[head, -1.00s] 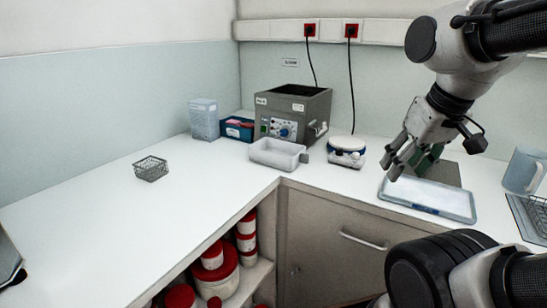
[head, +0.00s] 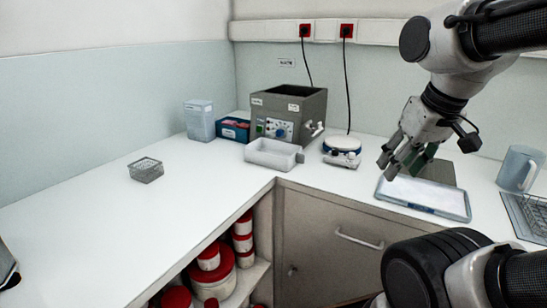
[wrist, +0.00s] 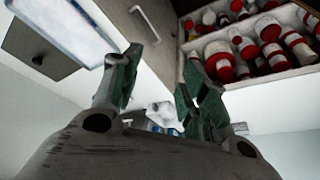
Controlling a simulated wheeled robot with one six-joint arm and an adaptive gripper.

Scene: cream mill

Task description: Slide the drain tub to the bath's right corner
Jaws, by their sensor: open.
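The drain tub (head: 273,157) is a pale, shallow, open tub in the head view. It stands on the counter in front of the bath (head: 290,112), a grey box with an open top and a blue dial. The tub lies before the bath's front face, its right end near the bath's front right corner, below the drain tap (head: 313,131). My gripper (head: 387,168) is open and empty, above the counter to the right of the tub and well apart from it. Its green-padded fingers (wrist: 158,88) show spread in the wrist view.
A white round device (head: 342,150) stands between the tub and my gripper. A white tray (head: 425,199) lies under my gripper, with a jug (head: 520,168) to its right. A wire basket (head: 145,170) sits on the left counter, which is otherwise mostly clear. A blue box (head: 233,128) is left of the bath.

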